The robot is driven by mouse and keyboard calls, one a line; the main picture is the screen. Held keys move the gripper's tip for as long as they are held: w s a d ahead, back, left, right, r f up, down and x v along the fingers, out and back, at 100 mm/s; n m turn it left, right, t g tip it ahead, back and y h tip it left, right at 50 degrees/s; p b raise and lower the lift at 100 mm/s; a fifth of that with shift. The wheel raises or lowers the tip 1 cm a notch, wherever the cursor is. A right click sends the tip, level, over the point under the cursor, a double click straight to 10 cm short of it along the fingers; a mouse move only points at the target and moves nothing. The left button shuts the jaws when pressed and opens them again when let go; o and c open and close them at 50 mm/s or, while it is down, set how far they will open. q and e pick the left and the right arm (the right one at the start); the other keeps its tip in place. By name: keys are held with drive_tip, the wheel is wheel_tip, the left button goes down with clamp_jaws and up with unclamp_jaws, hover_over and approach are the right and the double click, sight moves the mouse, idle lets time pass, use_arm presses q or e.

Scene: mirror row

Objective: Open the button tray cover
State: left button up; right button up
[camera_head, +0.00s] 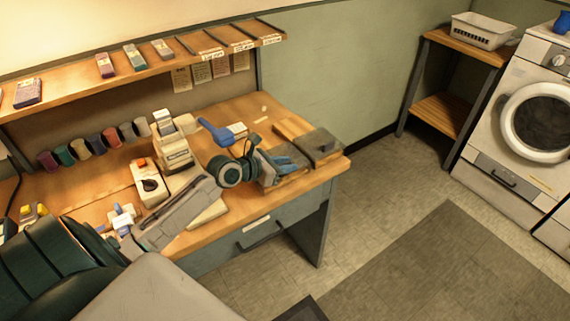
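The button tray (291,128) sits at the right end of the wooden workbench. A dark grey cover (322,140) with a small dark knob lies over its right part, and pale wood shows at its left. I cannot tell whether any buttons are exposed. My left arm reaches across the bench from the lower left. My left gripper (297,168), with blue parts near its fingers, is low at the front edge of the tray, close to the cover. Whether it touches the cover, and how far its fingers are apart, is not clear. My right gripper is out of view.
A sewing machine (174,150), a blue-handled tool (214,131) and a row of thread spools (88,146) stand on the bench. A shelf (75,82) runs above. A drawer (262,228) is under the bench front. Open floor (400,240) lies to the right.

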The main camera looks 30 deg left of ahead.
use_arm(q)
drive_tip(key=c, duration=0.3)
clamp_jaws()
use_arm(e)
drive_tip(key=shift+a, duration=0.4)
use_arm(q)
drive_tip(key=shift+w+a+r, duration=0.1)
drive_tip(key=shift+w+a, duration=0.05)
drive_tip(key=shift+a, duration=0.2)
drive_tip(key=shift+w+a+p, duration=0.25)
drive_tip(key=shift+a+p, duration=0.1)
drive_tip(key=shift+a, duration=0.2)
drive_tip(key=shift+w+a+p, duration=0.2)
drive_tip(key=shift+a+p, duration=0.1)
drive_tip(key=shift+a, duration=0.2)
drive_tip(key=shift+w+a, duration=0.1)
drive_tip(key=shift+a, duration=0.25)
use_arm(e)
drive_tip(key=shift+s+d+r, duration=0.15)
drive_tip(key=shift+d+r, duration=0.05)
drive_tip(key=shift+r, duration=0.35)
use_arm(q)
drive_tip(key=shift+d, duration=0.1)
drive_tip(key=o, duration=0.6)
unclamp_jaws()
drive_tip(key=shift+c, duration=0.2)
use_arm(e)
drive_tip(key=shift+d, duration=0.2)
